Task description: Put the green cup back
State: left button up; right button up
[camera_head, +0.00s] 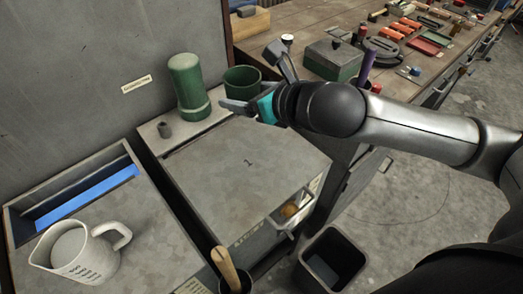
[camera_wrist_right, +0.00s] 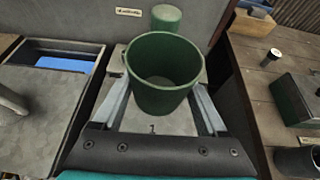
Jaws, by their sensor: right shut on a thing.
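The green cup (camera_head: 242,79) is an open, empty-looking dark green cup near the back right of the grey surface marked "1" (camera_head: 247,162). My right gripper (camera_head: 238,105) reaches in from the right and is shut on the cup. In the right wrist view the cup (camera_wrist_right: 164,75) is upright, with a finger on each side. The gripper hides its lower part in the head view, so I cannot tell if its base touches the surface. My left gripper is not in view.
A white measuring jug (camera_head: 78,252) is at front left. A workbench (camera_head: 318,14) with a green box (camera_head: 333,58) and tools is behind. The marked surface is clear.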

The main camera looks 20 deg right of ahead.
jog(key=b, duration=0.5)
send_over(249, 166)
notch_tip(249, 166, down, 15)
jog(key=shift+r, duration=0.1)
notch_tip(249, 166, down, 5)
jog(key=shift+f+b, duration=0.15)
jog(key=shift+b, duration=0.95)
jog(key=shift+f, duration=0.1)
jog(key=o, duration=1.5)
jog(key=shift+c, duration=0.2)
